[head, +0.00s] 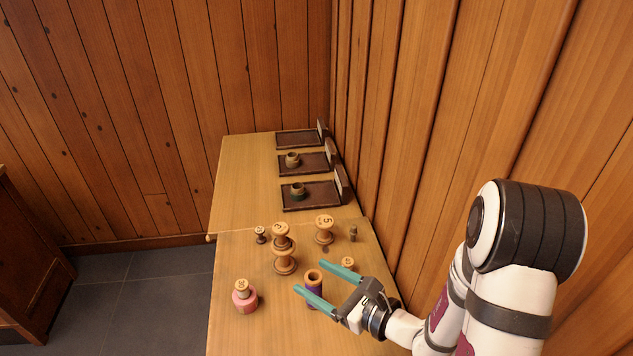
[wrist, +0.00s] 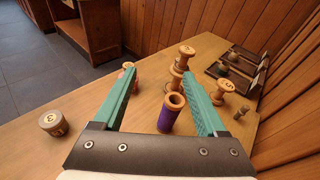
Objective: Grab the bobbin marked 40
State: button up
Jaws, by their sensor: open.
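Several turned wooden bobbins stand on the table; I cannot read a clear 40 on any of them. A purple-wound bobbin (head: 314,287) with a hollow top stands upright between the fingers of my open gripper (head: 310,276); it also shows in the wrist view (wrist: 171,113), no number visible. A pink-wound bobbin (head: 244,297) with a blurred number on top stands to the left. A bobbin marked 5 (head: 324,228) stands farther back. A bobbin top with a blurred number (head: 347,264) shows behind the far finger. Another marked top (wrist: 52,122) lies left in the wrist view.
Two wooden bobbins (head: 284,256) stand close together or stacked beyond the gripper. A small dark bobbin (head: 260,234) and a small peg (head: 353,234) stand nearby. Three dark trays (head: 310,207) line the back, two holding short spools. A plank wall borders the right.

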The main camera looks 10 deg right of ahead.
aim_at(350, 265)
jog(key=d+f+m+h, duration=0.2)
jog(key=d+f, duration=0.1)
jog(key=d, duration=0.1)
jog(key=d+f+m+h, duration=0.2)
jog(key=d+f+h, duration=0.1)
jog(key=d, duration=0.1)
jog(key=d+f+m+t+h, duration=0.1)
jog(key=d+f+m+h, duration=0.1)
jog(key=d+f+m, duration=0.1)
jog(key=shift+w+d+f+h, duration=0.3)
jog(key=shift+w+d+f, duration=0.1)
jog(key=shift+f, duration=0.2)
jog(key=x, duration=1.5)
jog(key=shift+w+r, duration=0.25)
jog(key=shift+w, duration=0.1)
grip_shut()
